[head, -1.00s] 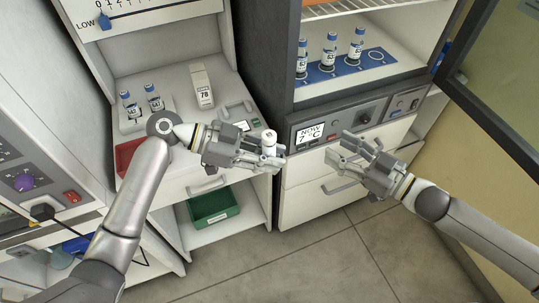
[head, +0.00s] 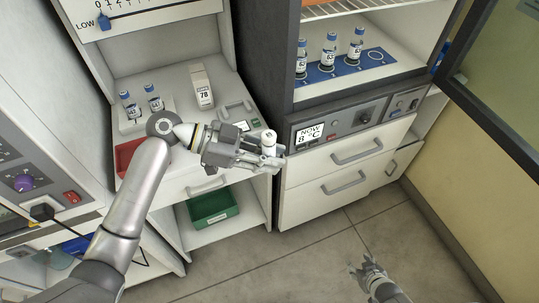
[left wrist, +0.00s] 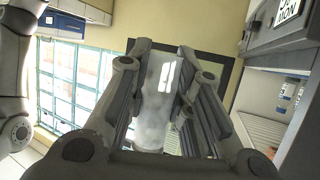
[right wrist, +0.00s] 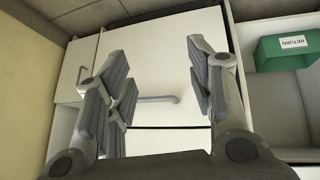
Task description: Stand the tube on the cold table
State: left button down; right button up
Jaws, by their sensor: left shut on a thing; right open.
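My left gripper (head: 272,157) is shut on a pale tube (head: 269,138), held roughly upright in front of the bench's right edge and the cabinet. In the left wrist view the tube (left wrist: 155,95) shows as a translucent cylinder between the fingers. The open cabinet at right has a blue strip (head: 365,69) with several blue-capped vials and an empty ringed spot at its right end. The display (head: 309,133) below it reads NOW 8 °C. I cannot tell for certain which surface is the cold table. My right gripper (head: 366,266) is open and empty, low over the floor.
Two blue-capped vials (head: 153,97) stand on the left bench near a white box marked 78 (head: 202,86) and a red tray (head: 127,158). A green RETURN bin (head: 212,208) sits on the lower shelf. The cabinet door (head: 505,85) stands open at right. Drawers (head: 335,165) are shut.

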pick_arm(q)
jog(key=s+a+r+n+t+y, duration=0.1)
jog(key=a+n+t, duration=0.3)
jog(key=a, duration=0.6)
jog(key=s+a+r+n+t+y, duration=0.1)
jog(key=s+a+r+n+t, duration=0.2)
jog(key=a, duration=0.8)
jog(key=shift+r+n+t+y, duration=0.15)
jog(key=shift+n+t+y, duration=0.15)
jog(key=shift+n+t, duration=0.5)
pick_arm(e)
jog(key=s+a+f+g, duration=0.2)
jog(key=s+a+f, duration=0.1)
jog(key=s, duration=0.5)
jog(key=s+a+f+g, duration=0.2)
jog(key=s+a+f, duration=0.1)
jog(key=s, duration=0.5)
jog(key=s+a+f+g, duration=0.2)
jog(key=s+a+f, duration=0.1)
jog(key=s, duration=0.5)
jog(key=shift+f, duration=0.55)
pick_arm(q)
jog(key=shift+d+m, duration=0.1)
jog(key=shift+m, duration=0.2)
pick_arm(e)
jog(key=shift+s, duration=0.1)
